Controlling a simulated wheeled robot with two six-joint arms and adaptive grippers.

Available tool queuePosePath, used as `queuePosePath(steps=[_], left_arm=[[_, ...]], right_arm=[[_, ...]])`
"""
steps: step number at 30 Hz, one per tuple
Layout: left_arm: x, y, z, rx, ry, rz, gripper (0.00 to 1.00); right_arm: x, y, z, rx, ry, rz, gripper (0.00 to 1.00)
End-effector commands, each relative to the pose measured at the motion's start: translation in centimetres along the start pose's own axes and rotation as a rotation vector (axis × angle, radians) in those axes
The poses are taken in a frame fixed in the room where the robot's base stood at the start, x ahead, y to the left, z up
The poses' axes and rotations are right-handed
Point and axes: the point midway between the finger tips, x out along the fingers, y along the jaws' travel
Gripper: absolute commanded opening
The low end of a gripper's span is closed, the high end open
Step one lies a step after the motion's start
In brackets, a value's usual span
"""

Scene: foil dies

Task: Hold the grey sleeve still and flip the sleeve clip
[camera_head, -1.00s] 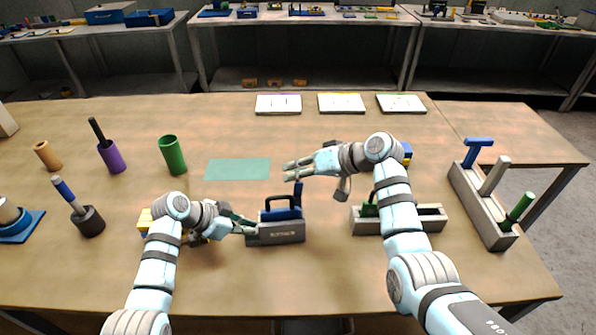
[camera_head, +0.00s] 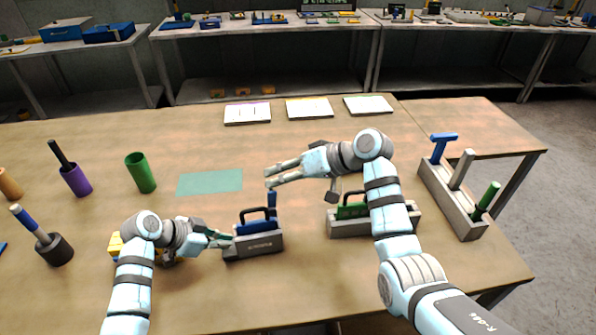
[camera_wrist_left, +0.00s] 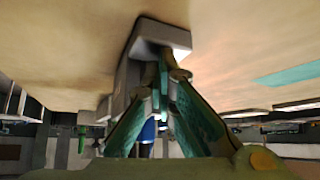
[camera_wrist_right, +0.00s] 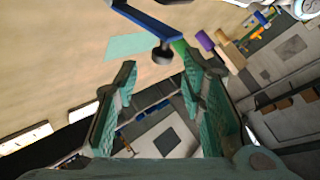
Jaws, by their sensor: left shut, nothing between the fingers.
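The grey sleeve (camera_head: 258,247) stands on the table with a blue block (camera_head: 256,226) and black handle in its top. An upright blue lever (camera_head: 272,203) at its right end looks like the sleeve clip. My left gripper (camera_head: 228,238) is at the sleeve's left end, fingers together. The left wrist view shows its shut fingertips (camera_wrist_left: 163,75) against or very near the grey sleeve (camera_wrist_left: 160,35); contact is unclear. My right gripper (camera_head: 268,178) hovers above the lever, open and empty. In the right wrist view, a blue bar (camera_wrist_right: 148,20), probably the lever, lies beyond its parted fingers (camera_wrist_right: 160,70).
A second grey holder with a green block (camera_head: 352,212) stands behind my right forearm. A grey rack (camera_head: 450,200) with blue, grey and green pieces is at right. Green (camera_head: 141,173) and purple (camera_head: 76,180) cups and a dark cup (camera_head: 54,250) stand left. A teal mat (camera_head: 210,182) lies clear.

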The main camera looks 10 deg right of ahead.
Motion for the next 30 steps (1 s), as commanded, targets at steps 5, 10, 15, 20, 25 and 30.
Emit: queuePosePath(steps=[5, 10, 15, 20, 25, 30], left_arm=[[0.1, 0.0, 0.1, -0.001, -0.002, 0.0, 0.0], [0.1, 0.0, 0.1, -0.001, -0.001, 0.001, 0.0], [0.1, 0.0, 0.1, -0.001, -0.001, 0.001, 0.0], [0.0, 0.0, 0.1, -0.001, -0.001, 0.0, 0.0], [0.0, 0.0, 0.1, -0.001, -0.002, -0.001, 0.0], [0.0, 0.0, 0.2, -0.002, -0.002, -0.001, 0.0]], right_arm=[[-4.9, 0.1, 0.1, -0.003, 0.002, 0.004, 0.37], [-7.4, -0.1, 0.2, -0.001, -0.001, 0.002, 0.37], [-7.7, -0.1, 0.2, -0.001, -0.001, 0.001, 0.37], [-7.5, 0.1, 0.5, 0.005, -0.006, 0.001, 0.24], [-6.7, 4.5, 7.2, 0.089, -0.084, 0.045, 0.0], [-8.7, 4.2, 12.2, -0.584, 0.037, -0.007, 0.0]])
